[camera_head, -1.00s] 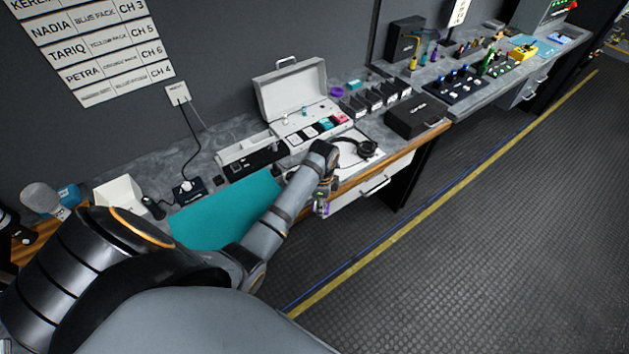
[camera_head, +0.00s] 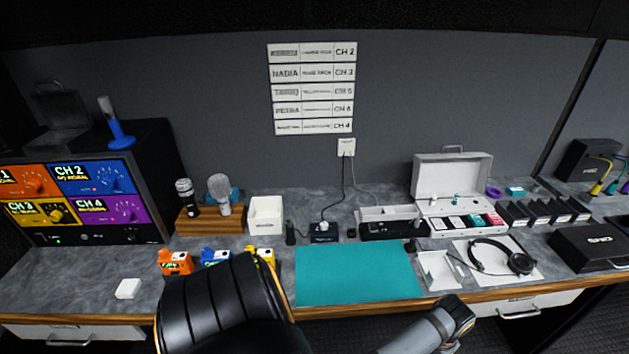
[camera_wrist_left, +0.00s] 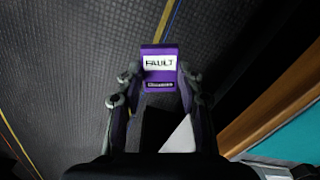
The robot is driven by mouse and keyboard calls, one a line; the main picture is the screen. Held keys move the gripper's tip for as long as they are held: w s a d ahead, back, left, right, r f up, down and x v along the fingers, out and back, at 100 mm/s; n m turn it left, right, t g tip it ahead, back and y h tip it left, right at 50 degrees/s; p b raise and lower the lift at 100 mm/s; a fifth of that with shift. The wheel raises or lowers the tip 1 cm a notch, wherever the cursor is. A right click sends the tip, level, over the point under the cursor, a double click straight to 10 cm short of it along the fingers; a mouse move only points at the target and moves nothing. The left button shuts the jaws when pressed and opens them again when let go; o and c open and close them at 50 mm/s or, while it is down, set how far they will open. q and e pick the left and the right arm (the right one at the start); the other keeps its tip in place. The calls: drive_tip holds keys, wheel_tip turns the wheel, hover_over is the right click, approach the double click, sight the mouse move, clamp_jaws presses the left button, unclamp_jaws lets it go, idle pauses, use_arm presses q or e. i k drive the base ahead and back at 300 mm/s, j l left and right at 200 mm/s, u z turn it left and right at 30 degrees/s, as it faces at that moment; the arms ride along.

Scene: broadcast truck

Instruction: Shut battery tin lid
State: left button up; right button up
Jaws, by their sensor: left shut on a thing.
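My left gripper (camera_wrist_left: 160,82) is shut on a purple pack (camera_wrist_left: 159,62) with a white label reading FAULT. It holds the pack above the dark floor, in front of the desk edge. In the head view my left arm crosses the bottom, and its gripper is out of frame. No box is legibly marked as the battery tin. A long white-and-black box (camera_head: 392,231) stands behind the teal mat. A white case (camera_head: 452,177) with its hinged lid raised stands right of it, holding several small packs. My right gripper is not in view.
A teal mat (camera_head: 357,273) leaves clear desk at the centre. A small white tray (camera_head: 437,272) and headphones (camera_head: 520,264) lie to its right. Orange, blue and yellow packs (camera_head: 214,257) stand to its left. An open white box (camera_head: 266,214) stands behind. A black case (camera_head: 590,247) is far right.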

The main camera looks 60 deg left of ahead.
sight(63, 108)
drive_tip(key=k+j+u, duration=0.1)
drive_tip(key=k, duration=0.45)
drive_tip(key=k+j+u, duration=0.15)
drive_tip(key=k+j, duration=0.2)
drive_tip(key=k, duration=0.15)
